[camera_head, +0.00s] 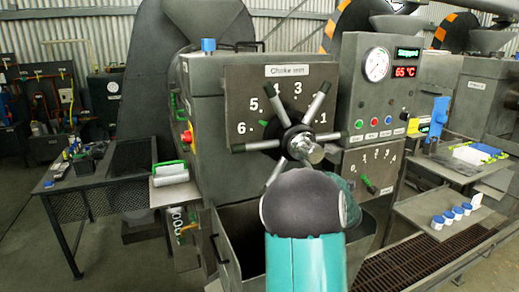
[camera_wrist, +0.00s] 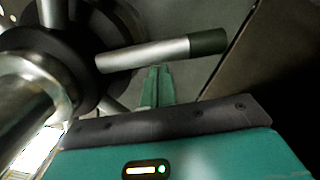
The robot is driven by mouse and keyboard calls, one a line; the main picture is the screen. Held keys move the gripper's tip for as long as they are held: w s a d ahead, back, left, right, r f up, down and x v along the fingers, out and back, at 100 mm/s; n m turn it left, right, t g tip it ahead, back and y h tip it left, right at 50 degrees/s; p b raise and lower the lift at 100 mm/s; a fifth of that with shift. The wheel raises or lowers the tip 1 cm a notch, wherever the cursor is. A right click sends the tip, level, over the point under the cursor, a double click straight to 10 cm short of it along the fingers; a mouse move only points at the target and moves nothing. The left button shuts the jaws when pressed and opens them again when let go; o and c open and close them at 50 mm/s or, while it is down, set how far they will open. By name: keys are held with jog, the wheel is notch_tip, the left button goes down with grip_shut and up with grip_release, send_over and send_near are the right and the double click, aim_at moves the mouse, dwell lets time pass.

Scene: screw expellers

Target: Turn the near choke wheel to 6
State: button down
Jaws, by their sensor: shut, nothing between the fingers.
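The choke wheel (camera_head: 297,140) is on the front of the grey machine, under a "Choke mm" label. It has a dark hub, a silver centre post and several silver spokes with dark grips. Numbers 1, 3, 5 and 6 show on the dial plate (camera_head: 262,87) behind it; other numbers are covered. In the wrist view, one spoke (camera_wrist: 150,53) runs right from the hub to a dark green grip. My gripper (camera_wrist: 158,72) is shut and empty, its teal fingertips just below that spoke; contact is unclear. My arm hides the gripper in the head view.
A panel to the right has a gauge (camera_head: 376,64), a red "65 °C" display, a "Stopped" display and several buttons. A small lever plate (camera_head: 369,168) sits below it. A bin (camera_head: 240,245) stands below the wheel. Tables flank the machine.

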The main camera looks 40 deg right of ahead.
jog(key=shift+s+d+r+n, duration=0.25)
jog(key=shift+d+r+n, duration=0.2)
jog(key=shift+d+n, duration=0.35)
jog(key=shift+s+d+r+n, duration=0.25)
jog(key=shift+d+r+n, duration=0.15)
jog(key=shift+d+n, duration=0.4)
